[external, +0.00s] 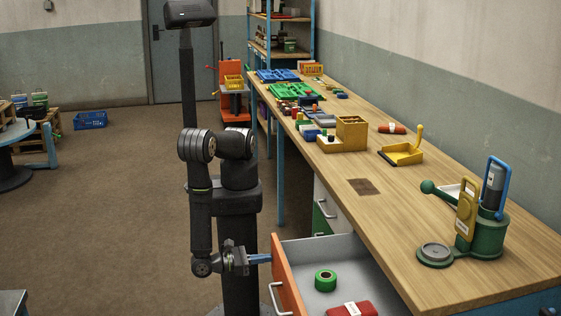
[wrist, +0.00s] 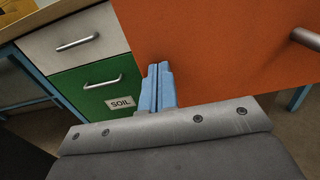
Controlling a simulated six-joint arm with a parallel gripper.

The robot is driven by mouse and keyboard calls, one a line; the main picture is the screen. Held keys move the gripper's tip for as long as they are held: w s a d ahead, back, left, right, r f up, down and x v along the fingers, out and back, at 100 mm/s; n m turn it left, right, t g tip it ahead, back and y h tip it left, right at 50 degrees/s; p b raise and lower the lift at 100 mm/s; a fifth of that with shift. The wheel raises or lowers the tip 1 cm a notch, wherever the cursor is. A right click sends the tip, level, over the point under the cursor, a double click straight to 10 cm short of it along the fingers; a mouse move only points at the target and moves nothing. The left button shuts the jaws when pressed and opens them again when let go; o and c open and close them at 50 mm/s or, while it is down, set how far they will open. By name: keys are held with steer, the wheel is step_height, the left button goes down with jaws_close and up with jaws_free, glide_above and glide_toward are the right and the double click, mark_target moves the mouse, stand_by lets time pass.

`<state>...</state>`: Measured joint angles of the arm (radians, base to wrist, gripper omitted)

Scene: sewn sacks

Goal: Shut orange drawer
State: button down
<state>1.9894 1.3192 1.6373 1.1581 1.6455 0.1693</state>
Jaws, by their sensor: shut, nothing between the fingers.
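The orange drawer (external: 288,277) is pulled out from under the workbench at the lower middle of the external view. Its orange front fills the upper right of the wrist view (wrist: 225,45), with part of its metal handle (wrist: 306,39) at the right edge. My gripper (external: 268,258) is shut and empty, its blue fingers at the upper left edge of the drawer front. In the wrist view the fingertips (wrist: 158,68) overlap the left edge of the orange front; I cannot tell whether they touch it.
A green tape roll (external: 326,280) and a red packet (external: 352,309) lie inside the drawer. A green drawer (wrist: 98,91) labelled SOIL and a white drawer (wrist: 72,43) beside it are shut. The workbench top (external: 385,210) holds a green press (external: 487,237) and several trays.

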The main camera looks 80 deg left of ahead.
steer(key=w, duration=2.9)
steer(key=shift+w, duration=0.6)
steer(key=shift+r, duration=0.1)
steer(key=shift+d, duration=0.1)
steer(key=s, duration=1.4)
steer(key=shift+s, duration=0.3)
steer(key=shift+w, duration=0.1)
steer(key=w, duration=1.4)
